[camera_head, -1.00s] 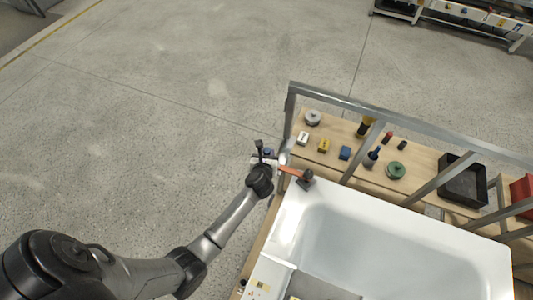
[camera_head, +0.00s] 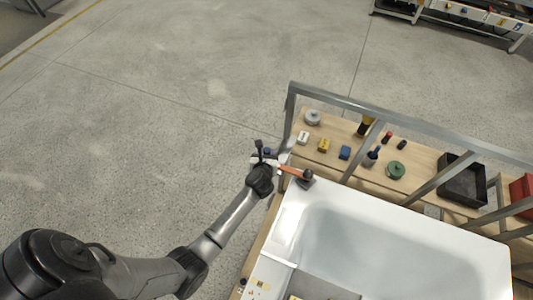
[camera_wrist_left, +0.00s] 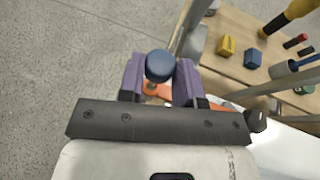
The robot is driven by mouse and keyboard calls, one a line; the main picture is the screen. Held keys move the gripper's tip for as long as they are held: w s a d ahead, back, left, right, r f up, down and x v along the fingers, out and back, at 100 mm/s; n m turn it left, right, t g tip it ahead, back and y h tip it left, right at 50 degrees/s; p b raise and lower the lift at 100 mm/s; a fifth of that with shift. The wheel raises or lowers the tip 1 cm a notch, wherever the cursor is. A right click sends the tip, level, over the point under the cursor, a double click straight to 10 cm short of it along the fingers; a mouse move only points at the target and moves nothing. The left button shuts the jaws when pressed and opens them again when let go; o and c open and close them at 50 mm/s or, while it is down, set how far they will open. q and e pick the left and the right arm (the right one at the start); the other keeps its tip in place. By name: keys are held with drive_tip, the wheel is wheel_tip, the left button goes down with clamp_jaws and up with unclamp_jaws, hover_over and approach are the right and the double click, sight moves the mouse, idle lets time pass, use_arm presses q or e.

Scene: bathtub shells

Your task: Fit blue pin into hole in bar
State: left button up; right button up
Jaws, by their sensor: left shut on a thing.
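My left gripper (camera_head: 266,156) is at the tub's far left corner. In the left wrist view its two purple fingers (camera_wrist_left: 160,82) are shut on the blue pin (camera_wrist_left: 159,66), whose round blue head stands above them. The orange bar (camera_head: 292,170) runs right from the gripper to a dark round knob over the tub corner. In the left wrist view parts of the orange bar (camera_wrist_left: 222,104) show below and beside the fingers. The pin's lower end and the bar's hole are hidden, so I cannot tell whether the pin is in the hole. My right gripper is out of view.
The white bathtub (camera_head: 390,240) fills the lower right. A grey metal frame (camera_head: 360,103) stands behind it. A wooden shelf (camera_head: 325,160) holds small blocks, a green round part (camera_head: 396,170) and a black bin (camera_head: 462,184). The floor to the left is clear.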

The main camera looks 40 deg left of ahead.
use_arm(q)
drive_tip(key=shift+f+b, duration=0.5)
drive_tip(key=shift+f, duration=0.1)
drive_tip(key=shift+f+b, duration=0.7)
drive_tip(key=shift+f, duration=0.2)
drive_tip(key=shift+f+b, duration=1.05)
drive_tip(key=shift+f, duration=0.25)
drive_tip(key=o, duration=1)
drive_tip(key=p+v, duration=0.2)
drive_tip(key=v, duration=1.1)
drive_tip(key=shift+s+d+r, duration=0.15)
drive_tip(key=shift+s+d, duration=0.05)
drive_tip(key=shift+s, duration=0.15)
